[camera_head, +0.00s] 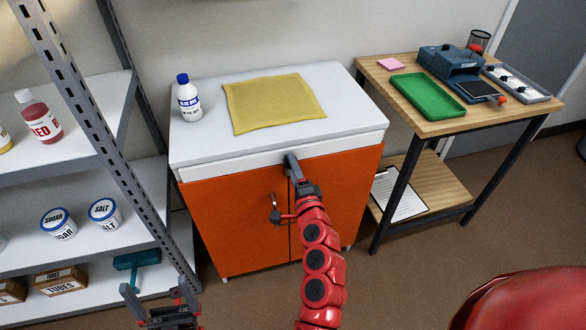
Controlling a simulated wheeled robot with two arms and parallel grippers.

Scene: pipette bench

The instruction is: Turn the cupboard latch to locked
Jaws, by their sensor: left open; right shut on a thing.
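The orange cupboard (237,224) has two doors under a white top, meeting at a dark vertical seam. A small metal fitting (274,201) shows left of my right wrist, on the left door. My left gripper (160,296) is open and empty at the bottom left, well away from the cupboard.
A blue-capped bottle (189,103) and a yellow cloth (275,103) are on the cupboard top. A metal shelf (70,177) with tubs stands left. A wooden table (428,129) with a green tray (428,96) stands right. Floor in front is clear.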

